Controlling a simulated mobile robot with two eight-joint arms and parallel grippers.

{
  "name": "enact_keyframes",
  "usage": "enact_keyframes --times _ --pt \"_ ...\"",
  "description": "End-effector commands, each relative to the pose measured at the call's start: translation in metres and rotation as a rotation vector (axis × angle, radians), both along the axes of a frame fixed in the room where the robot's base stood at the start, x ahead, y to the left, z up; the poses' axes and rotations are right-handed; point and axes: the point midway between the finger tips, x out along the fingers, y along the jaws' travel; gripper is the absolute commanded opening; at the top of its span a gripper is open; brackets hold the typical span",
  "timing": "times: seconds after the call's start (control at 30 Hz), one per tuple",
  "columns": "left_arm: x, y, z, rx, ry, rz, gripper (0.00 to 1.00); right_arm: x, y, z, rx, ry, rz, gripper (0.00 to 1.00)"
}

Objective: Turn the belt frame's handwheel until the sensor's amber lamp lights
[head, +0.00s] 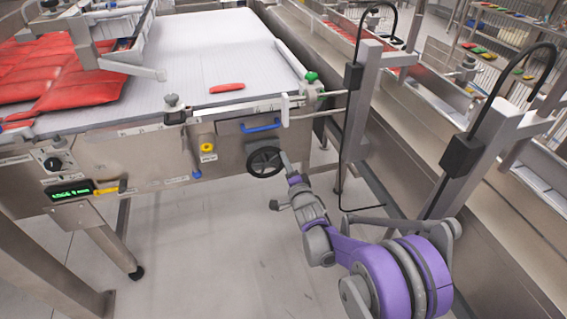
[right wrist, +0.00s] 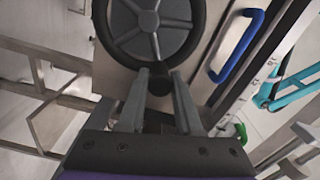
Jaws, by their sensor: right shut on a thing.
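The black spoked handwheel (head: 265,161) is on the front side of the belt frame (head: 235,175). In the right wrist view the handwheel (right wrist: 150,22) fills the top middle. My right gripper (head: 284,160) reaches the wheel's right edge. In the right wrist view its two grey fingers (right wrist: 160,88) stand on either side of a dark knob at the wheel's lower rim, shut on it. My left gripper is not in view. I cannot make out the sensor's amber lamp, or whether it is lit.
A blue handle (head: 260,126) is just above the wheel. A yellow button (head: 207,147) and a panel with a green display (head: 72,192) are to the left. A red piece (head: 227,87) lies on the white belt (head: 200,50).

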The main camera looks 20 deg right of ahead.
Motion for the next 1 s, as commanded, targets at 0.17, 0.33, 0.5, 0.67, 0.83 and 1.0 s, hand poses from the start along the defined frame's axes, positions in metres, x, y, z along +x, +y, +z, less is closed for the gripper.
enact_keyframes --times 0.17,0.33,0.5,0.67,0.83,1.0 --pt "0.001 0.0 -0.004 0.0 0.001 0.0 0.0 0.0 -0.005 -0.011 0.165 0.008 0.0 0.0" --pt "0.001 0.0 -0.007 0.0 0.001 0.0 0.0 0.0 -0.007 -0.02 0.324 0.013 0.0 0.0" --pt "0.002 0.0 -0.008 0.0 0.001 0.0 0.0 0.0 -0.009 -0.029 0.467 0.018 0.0 0.0" --pt "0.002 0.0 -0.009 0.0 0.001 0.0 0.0 0.0 -0.009 -0.035 0.577 0.022 0.0 0.0" --pt "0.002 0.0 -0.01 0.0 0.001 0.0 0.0 0.0 -0.008 -0.04 0.66 0.023 0.0 0.0" --pt "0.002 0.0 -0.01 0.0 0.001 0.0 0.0 0.0 -0.008 -0.043 0.708 0.025 0.0 0.0"
